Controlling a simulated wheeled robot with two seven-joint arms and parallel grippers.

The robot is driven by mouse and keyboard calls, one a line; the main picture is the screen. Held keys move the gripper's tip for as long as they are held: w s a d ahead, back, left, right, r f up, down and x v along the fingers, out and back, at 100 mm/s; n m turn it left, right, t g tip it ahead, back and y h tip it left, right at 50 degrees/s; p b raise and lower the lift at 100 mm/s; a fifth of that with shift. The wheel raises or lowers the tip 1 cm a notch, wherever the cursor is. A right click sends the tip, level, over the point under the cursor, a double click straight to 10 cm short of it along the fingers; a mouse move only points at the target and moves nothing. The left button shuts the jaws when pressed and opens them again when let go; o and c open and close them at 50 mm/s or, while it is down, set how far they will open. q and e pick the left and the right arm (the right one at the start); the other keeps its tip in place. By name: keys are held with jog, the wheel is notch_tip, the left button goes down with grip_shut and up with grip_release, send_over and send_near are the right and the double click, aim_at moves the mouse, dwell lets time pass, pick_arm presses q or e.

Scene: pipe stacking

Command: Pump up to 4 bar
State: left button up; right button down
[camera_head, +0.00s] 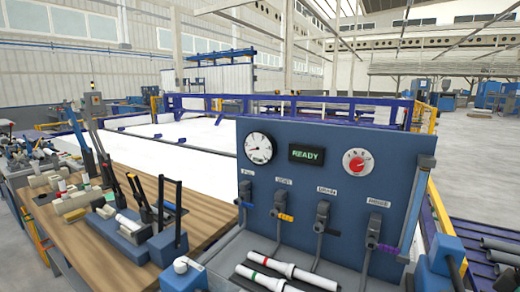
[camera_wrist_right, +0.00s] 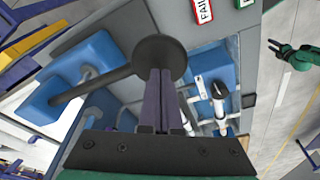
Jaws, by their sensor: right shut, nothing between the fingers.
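A blue test panel (camera_head: 318,153) stands in the head view. It carries a round white gauge (camera_head: 259,148), its needle too small to read, a lit green READY display (camera_head: 314,154), and a red knob (camera_head: 357,161). Several levers hang below. My right gripper (camera_wrist_right: 161,76) shows only in the wrist view, shut and empty. Its fingertips are at a round black knob (camera_wrist_right: 158,55) on a black bar (camera_wrist_right: 95,84) over a blue block (camera_wrist_right: 82,66); I cannot tell whether they touch. Another gripper (camera_wrist_right: 277,48), apparently my left, is far off at the right edge.
White pipes with a red end (camera_head: 300,273) and a green end (camera_head: 264,281) lie below the panel. A wooden bench (camera_head: 95,238) at left holds tools and blocks. A blue box (camera_head: 440,255) stands at bottom right. A red FAIL sign (camera_wrist_right: 203,11) shows in the wrist view.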

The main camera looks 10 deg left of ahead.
jog(key=s+d+b+x, duration=0.1)
jog(key=b+x, duration=0.6)
jog(key=x, duration=0.2)
jog(key=p+v, duration=0.2)
jog(key=v, duration=0.1)
jog(key=a+p+v, duration=0.1)
jog(key=p+v, duration=0.1)
jog(key=v, duration=0.1)
jog(key=w+p+v, duration=0.1)
jog(key=p+v, duration=0.1)
jog(key=v, duration=0.1)
jog(key=shift+s+r, duration=0.1)
jog(key=shift+r, duration=0.25)
jog(key=shift+f, duration=0.1)
jog(key=s+d+b+x, duration=0.1)
jog(key=b+x, duration=0.7)
jog(key=x, duration=0.1)
jog(key=p+v, duration=0.2)
jog(key=v, duration=0.1)
jog(key=p+v, duration=0.2)
jog(key=v, duration=0.1)
jog(key=w+a+p+v, duration=0.1)
jog(key=p+v, duration=0.2)
jog(key=shift+a+r, duration=0.1)
jog(key=shift+r, duration=0.1)
jog(key=shift+s+f, duration=0.1)
jog(key=shift+f, duration=0.05)
